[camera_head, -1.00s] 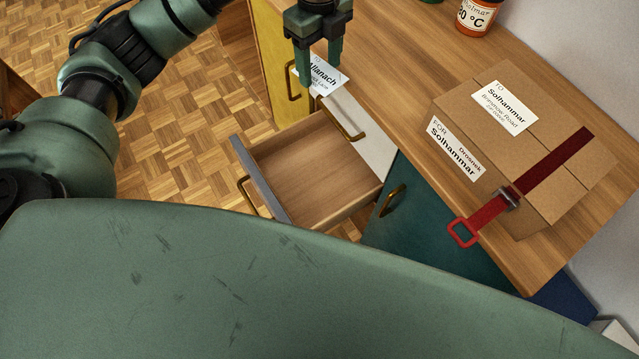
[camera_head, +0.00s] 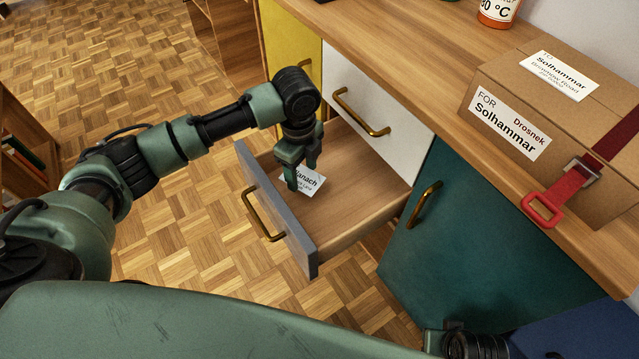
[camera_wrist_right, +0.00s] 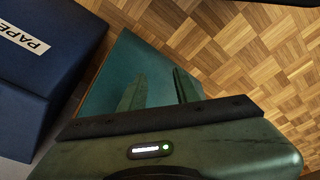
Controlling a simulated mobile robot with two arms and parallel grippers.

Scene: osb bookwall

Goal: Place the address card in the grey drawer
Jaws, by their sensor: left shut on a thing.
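The white address card (camera_head: 305,184), with black print, is in the head view, partly hidden by my left gripper. My left gripper (camera_head: 298,177) points down and is shut on the card. Both are over the open grey drawer (camera_head: 275,210), within its outline; I cannot tell whether the card touches the wooden bottom. The drawer has a grey front and a brass handle, and looks otherwise empty. My right gripper (camera_wrist_right: 160,92) shows in the right wrist view, its two fingers apart with nothing between them, before the teal door.
A white drawer (camera_head: 375,95) is shut above the grey one. A teal door (camera_head: 470,220) stands to the right. A cardboard box (camera_head: 570,100) with a red strap lies on the counter. A dark blue box (camera_wrist_right: 40,75) is near my right gripper.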

